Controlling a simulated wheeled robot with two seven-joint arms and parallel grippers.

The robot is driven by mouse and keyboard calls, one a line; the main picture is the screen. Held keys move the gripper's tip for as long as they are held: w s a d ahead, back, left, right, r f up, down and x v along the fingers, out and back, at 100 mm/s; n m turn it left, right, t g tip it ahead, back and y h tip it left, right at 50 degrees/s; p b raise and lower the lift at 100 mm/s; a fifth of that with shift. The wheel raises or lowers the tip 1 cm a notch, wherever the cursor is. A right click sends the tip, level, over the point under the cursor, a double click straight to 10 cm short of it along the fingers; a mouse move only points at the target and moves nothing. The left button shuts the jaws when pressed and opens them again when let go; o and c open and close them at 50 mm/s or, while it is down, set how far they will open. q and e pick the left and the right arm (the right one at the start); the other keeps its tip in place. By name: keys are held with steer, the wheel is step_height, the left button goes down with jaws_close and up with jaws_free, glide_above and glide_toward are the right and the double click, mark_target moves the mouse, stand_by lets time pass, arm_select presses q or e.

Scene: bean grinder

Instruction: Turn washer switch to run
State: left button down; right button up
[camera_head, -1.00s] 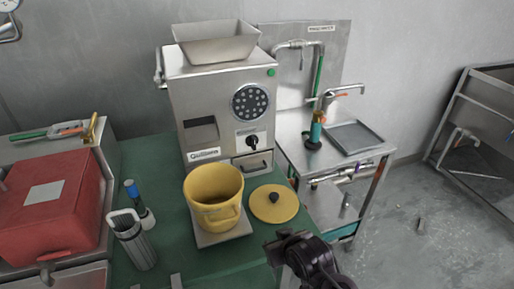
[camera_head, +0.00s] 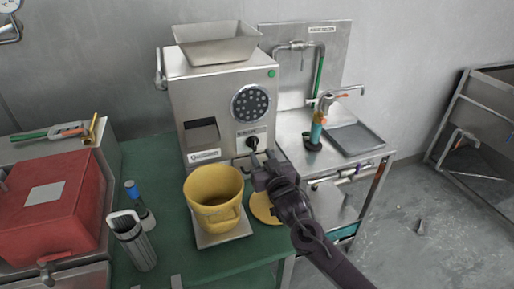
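A black rotary switch (camera_head: 252,142) sits on a light label plate on the front of the grey metal machine (camera_head: 224,103). The label is too small to read. My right gripper (camera_head: 262,157) is just below and slightly right of the switch, with its two fingers apart and pointing up toward it. Nothing shows between the fingers, and I cannot tell whether they touch the switch. The gripper covers part of the drawer below the switch. My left gripper is not in view.
A yellow pot (camera_head: 214,196) stands on a pale plate before the machine, with its yellow lid (camera_head: 262,209) partly hidden by my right arm. A steel sink bench (camera_head: 290,128) with a tap stands right. A red case (camera_head: 48,205) and a brush holder (camera_head: 133,243) stand left.

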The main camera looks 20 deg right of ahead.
mark_target(255, 146)
steer(key=shift+w+a, duration=0.1)
steer(key=shift+w, duration=2.15)
steer(key=shift+c, duration=0.2)
jaws_close()
